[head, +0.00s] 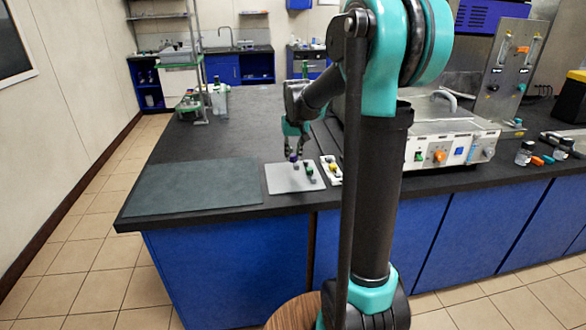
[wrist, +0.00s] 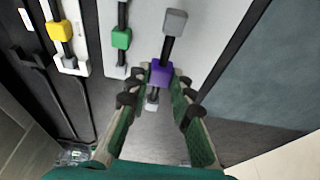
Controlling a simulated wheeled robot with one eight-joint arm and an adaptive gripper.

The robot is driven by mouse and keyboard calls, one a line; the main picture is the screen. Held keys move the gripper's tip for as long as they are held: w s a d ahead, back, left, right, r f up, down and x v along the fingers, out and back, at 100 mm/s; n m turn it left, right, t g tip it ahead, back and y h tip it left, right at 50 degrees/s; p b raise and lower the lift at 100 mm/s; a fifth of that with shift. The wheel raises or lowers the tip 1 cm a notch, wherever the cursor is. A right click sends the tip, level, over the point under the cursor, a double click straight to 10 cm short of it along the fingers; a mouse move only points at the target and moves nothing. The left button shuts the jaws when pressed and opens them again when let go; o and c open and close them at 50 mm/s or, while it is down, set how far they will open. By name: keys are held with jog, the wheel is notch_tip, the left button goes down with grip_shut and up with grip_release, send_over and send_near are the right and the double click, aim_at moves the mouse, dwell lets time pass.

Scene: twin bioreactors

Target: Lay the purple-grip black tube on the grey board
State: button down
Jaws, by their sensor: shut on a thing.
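The purple-grip black tube has a purple block (wrist: 161,73), a dark shaft and a grey end piece (wrist: 175,22). In the head view its purple grip (head: 293,158) shows just under my gripper (head: 293,148). My gripper (wrist: 157,88) is shut on the purple grip, one finger on each side. The tube is over the light grey board (head: 283,182), which also shows in the wrist view (wrist: 215,45). I cannot tell whether the tube touches the board. A green-grip tube (head: 309,170) lies on the board beside it, also seen in the wrist view (wrist: 121,38).
A yellow-grip piece (head: 332,167) lies on a white holder right of the board. A dark grey-green mat (head: 190,187) covers the bench to the left. The bench edge is close in front.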

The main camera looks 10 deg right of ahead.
aim_at(294, 176)
jog(key=shift+f, duration=3)
jog(key=shift+f, duration=0.15)
jog(key=c, duration=1.3)
grip_release()
jog(key=shift+c, duration=0.2)
jog(key=v, duration=1.1)
jog(key=shift+r, duration=0.3)
jog(key=shift+s+r, duration=0.15)
jog(key=s+d+f, duration=0.1)
jog(key=s+f, duration=0.5)
jog(key=s, duration=0.3)
jog(key=s+f, duration=0.5)
jog(key=s, duration=0.3)
jog(key=s+d+f+t, duration=0.1)
jog(key=s+f, duration=0.5)
jog(key=s, duration=0.3)
jog(key=shift+s+d+f, duration=0.3)
jog(key=shift+s+f, duration=0.05)
jog(key=shift+f, duration=0.05)
